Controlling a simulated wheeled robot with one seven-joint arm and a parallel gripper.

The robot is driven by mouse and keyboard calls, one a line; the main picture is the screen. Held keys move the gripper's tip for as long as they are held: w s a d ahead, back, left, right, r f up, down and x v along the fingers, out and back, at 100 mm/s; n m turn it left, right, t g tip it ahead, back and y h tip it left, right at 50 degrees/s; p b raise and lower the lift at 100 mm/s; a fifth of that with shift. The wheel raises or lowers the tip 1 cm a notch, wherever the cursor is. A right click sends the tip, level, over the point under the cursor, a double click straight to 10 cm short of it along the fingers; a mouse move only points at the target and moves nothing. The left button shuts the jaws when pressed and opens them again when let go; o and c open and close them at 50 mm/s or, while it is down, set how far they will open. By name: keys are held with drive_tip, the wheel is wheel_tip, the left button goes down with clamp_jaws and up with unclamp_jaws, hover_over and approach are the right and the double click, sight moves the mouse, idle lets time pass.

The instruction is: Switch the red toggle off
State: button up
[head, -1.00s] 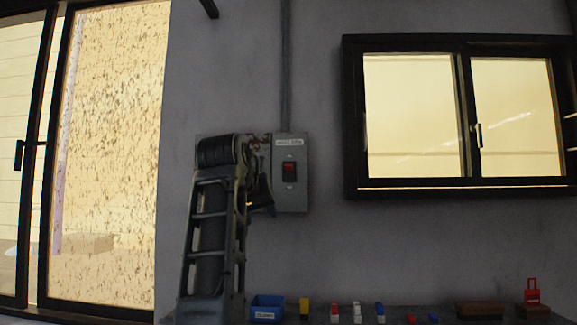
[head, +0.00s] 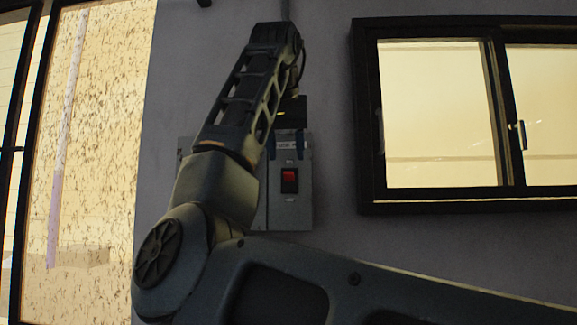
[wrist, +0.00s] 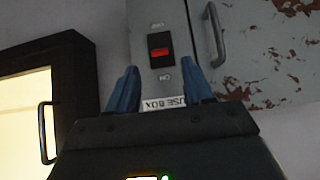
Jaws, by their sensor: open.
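The red toggle (head: 289,176) sits in a black housing on the front of a grey fuse box (head: 299,212). In the wrist view, which shows the box upside down, the red toggle (wrist: 160,53) lies toward the housing end marked ON. The other end has a small label too blurred to read surely. My gripper (head: 286,154) is above the toggle in the head view, its blue fingers pointing down over the box label. In the wrist view my gripper (wrist: 166,76) is open and empty, its fingertips spread either side of the toggle. Contact cannot be told.
A rusty, paint-chipped panel with a metal handle (wrist: 214,35) is beside the toggle. A dark-framed window (head: 440,110) is on the right and a tall glazed door (head: 90,150) on the left. Bare wall lies between box and window.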

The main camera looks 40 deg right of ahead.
sight(288, 172)
drive_tip(key=shift+p+x, duration=0.45)
drive_tip(key=shift+x, duration=2.1)
clamp_jaws()
